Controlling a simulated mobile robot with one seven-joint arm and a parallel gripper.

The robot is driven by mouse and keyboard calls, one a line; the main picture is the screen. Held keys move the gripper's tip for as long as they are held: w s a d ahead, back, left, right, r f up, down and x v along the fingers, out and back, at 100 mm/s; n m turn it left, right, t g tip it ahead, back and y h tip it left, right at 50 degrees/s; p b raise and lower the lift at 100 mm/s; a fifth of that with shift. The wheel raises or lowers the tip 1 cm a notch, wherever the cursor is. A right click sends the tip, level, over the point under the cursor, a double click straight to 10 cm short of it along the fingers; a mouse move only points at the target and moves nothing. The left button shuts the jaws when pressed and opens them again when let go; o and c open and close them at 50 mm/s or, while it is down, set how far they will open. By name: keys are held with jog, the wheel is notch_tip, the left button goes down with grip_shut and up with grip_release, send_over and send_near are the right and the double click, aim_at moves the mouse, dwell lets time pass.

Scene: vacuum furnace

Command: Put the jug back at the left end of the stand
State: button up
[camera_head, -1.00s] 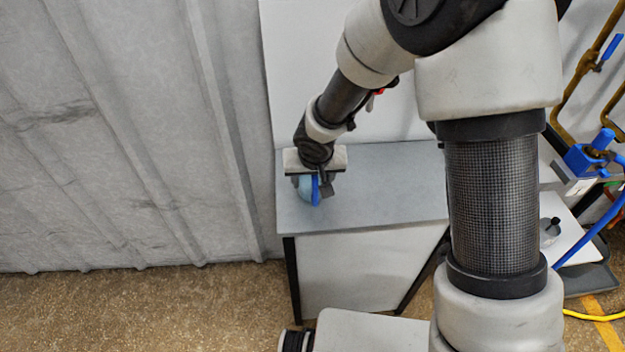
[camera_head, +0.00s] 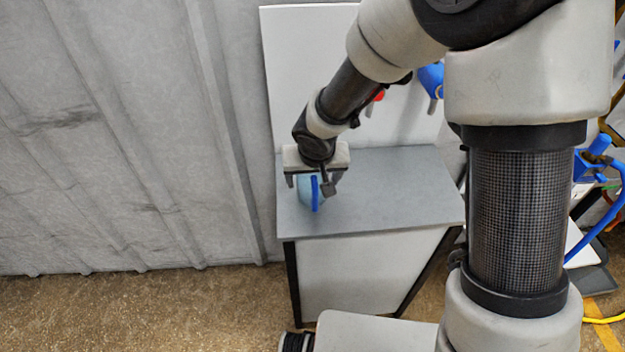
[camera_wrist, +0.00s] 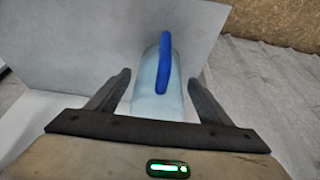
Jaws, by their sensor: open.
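The jug (camera_head: 305,194) is pale blue with a bright blue handle (camera_head: 315,194). It stands at the left end of the grey-topped stand (camera_head: 390,185). My gripper (camera_head: 314,186) is just above and around the jug in the head view, partly hiding it. In the wrist view the jug (camera_wrist: 153,82) sits between and beyond the fingertips of my gripper (camera_wrist: 158,88), with clear gaps on both sides. The fingers are spread open and do not touch it. The jug's lower part is hidden behind the gripper body in the wrist view.
A white back panel (camera_head: 290,75) rises behind the stand. A grey corrugated wall (camera_head: 120,130) is to the left. The stand's top is clear right of the jug. Blue valves (camera_head: 590,155) and a hose are at the far right.

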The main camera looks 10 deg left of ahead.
jog(key=s+d+r+m+t+h+p, duration=0.1)
jog(key=s+d+r, duration=0.2)
jog(key=d+r, duration=0.5)
jog(key=s+d+r+m+h+p, duration=0.1)
jog(key=s+d+r, duration=0.2)
jog(key=d+r, duration=0.55)
jog(key=s+d+r, duration=0.3)
jog(key=s+r, duration=0.2)
jog(key=s, duration=0.1)
jog(key=s+d+r, duration=0.3)
jog(key=s+r, duration=0.1)
jog(key=s, duration=0.3)
jog(key=shift+s+d+r+m+y, duration=0.15)
jog(key=shift+s+r+m+y, duration=0.15)
jog(key=shift+r+m+y, duration=0.1)
notch_tip(320, 180, up, 8)
jog(key=p, duration=0.8)
jog(key=shift+r, duration=0.2)
